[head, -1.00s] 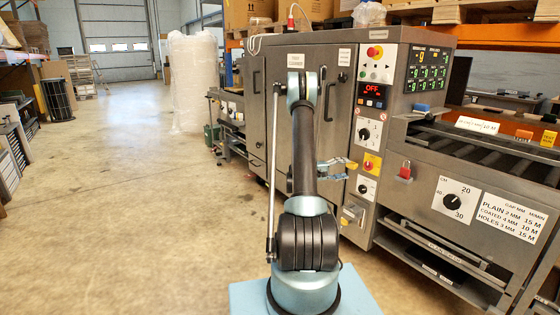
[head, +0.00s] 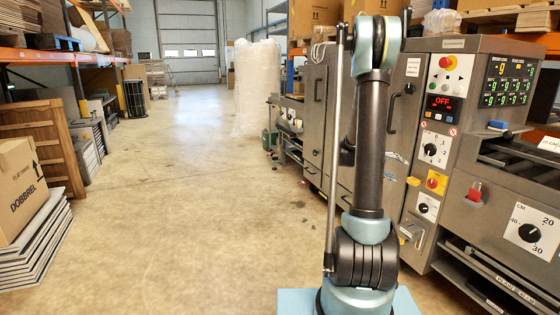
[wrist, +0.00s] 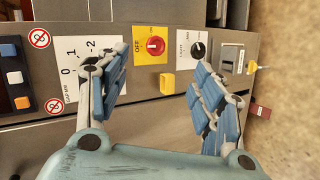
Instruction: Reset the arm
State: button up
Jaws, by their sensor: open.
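My gripper (wrist: 162,62) is open and empty in the wrist view, its two blue-padded fingers spread apart in front of the machine's control panel. A red knob on a yellow plate (wrist: 150,46) and a yellow handle (wrist: 167,83) show between the fingers, with no visible contact. In the head view my arm (head: 366,150) stands upright in front of the grey machine (head: 318,110). The gripper is mostly hidden behind the arm there. The red knob on its yellow plate (head: 436,183) shows to the right of the arm.
The machine's display (head: 440,104) reads OFF. A red padlock-like part (head: 474,192) hangs on the machine's front. Stacked flat sheets (head: 35,240) and a cardboard box (head: 18,190) stand at the left. Open concrete floor (head: 190,200) lies between them and the machine.

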jog(key=s+a+f+y, duration=0.2)
jog(key=s+a+y, duration=0.4)
jog(key=s+a, duration=0.9)
jog(key=s+a+f+t+y, duration=0.1)
jog(key=s+a+y, duration=0.5)
jog(key=s+a, duration=0.9)
jog(key=s+f, duration=0.1)
jog(key=s, duration=0.5)
jog(key=shift+a+f+y, duration=0.2)
jog(key=shift+a+y, duration=0.2)
jog(key=shift+s, duration=0.1)
